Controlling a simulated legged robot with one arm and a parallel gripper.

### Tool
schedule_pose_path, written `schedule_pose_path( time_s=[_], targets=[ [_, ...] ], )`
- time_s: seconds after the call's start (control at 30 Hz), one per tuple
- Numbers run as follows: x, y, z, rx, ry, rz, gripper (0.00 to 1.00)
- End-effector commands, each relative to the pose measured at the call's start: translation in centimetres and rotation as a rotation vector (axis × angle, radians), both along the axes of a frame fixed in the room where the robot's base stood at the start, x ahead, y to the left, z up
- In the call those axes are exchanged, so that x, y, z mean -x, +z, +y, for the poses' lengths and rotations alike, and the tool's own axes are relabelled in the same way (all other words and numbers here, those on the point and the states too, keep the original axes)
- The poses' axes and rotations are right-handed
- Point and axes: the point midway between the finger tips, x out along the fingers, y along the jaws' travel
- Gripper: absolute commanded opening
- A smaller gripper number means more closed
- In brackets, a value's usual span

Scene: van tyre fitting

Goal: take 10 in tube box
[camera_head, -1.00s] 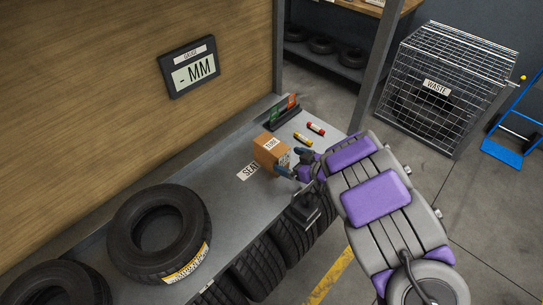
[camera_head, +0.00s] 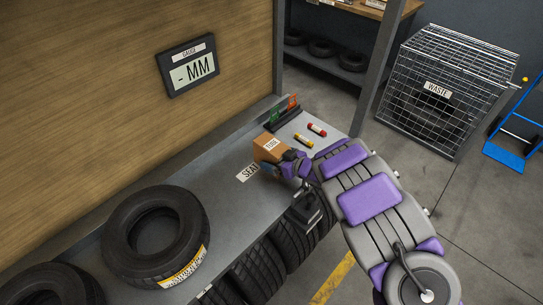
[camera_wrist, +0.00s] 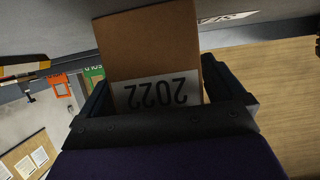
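The tube box (camera_head: 266,153) is a small brown carton with a TUBE label on top. It is on the grey bench by the SEAT label (camera_head: 246,173). My gripper (camera_head: 282,163) is at its near right side and hides part of it. In the wrist view, the box (camera_wrist: 150,50) lies between the two fingers of my gripper (camera_wrist: 155,85), with its white "2022" label facing the palm and upside down. The fingers are close along both sides. I cannot tell whether they press on it.
A tyre (camera_head: 155,235) lies on the bench at left, another (camera_head: 50,285) at the lower left corner. The gauge (camera_head: 188,66) reads "- MM". A WASTE cage (camera_head: 440,90) stands at right.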

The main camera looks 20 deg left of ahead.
Motion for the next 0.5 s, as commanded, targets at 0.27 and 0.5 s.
schedule_pose_path(
  time_s=[0.27,0.5],
  targets=[
    [-0.01,0.00,-0.04,0.000,0.000,0.000,0.69],
    [-0.01,0.00,-0.04,0.000,0.000,0.000,0.46]
  ],
)
